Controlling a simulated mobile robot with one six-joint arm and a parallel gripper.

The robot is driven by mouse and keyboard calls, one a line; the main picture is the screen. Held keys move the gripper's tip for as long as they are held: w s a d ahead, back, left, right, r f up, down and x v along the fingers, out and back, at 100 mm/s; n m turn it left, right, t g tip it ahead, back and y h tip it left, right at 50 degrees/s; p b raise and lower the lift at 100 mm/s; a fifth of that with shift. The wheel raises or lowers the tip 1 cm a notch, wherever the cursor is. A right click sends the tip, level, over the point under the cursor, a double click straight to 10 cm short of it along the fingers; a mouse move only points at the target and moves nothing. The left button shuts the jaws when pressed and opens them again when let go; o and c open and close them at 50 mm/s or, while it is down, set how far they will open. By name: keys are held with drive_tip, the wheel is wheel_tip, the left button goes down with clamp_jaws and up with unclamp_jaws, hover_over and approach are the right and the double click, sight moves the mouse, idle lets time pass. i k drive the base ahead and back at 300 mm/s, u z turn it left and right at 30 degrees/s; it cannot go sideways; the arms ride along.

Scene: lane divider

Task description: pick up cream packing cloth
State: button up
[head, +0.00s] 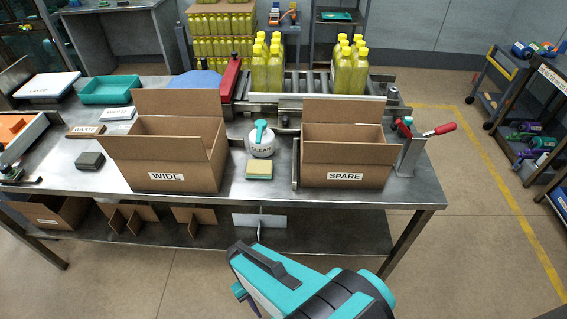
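I cannot make out a cream packing cloth anywhere in this view. The closest in colour is a small pale yellow block, like a sponge (259,170), lying flat on the metal bench between two open cardboard boxes. A blue cloth-like heap (195,83) lies behind the left box. The insides of both boxes are largely hidden by their walls and flaps. Part of my teal and black arm shows at the bottom centre, in front of the bench. My gripper's fingertips are not in view.
A red-handled clamp (410,150) stands at right. Yellow bottles (350,70) stand behind.

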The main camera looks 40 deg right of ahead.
sight(256, 169)
drive_tip(key=z, duration=0.7)
drive_tip(key=k, duration=1)
drive_tip(key=u, duration=0.05)
drive_tip(key=i, duration=0.95)
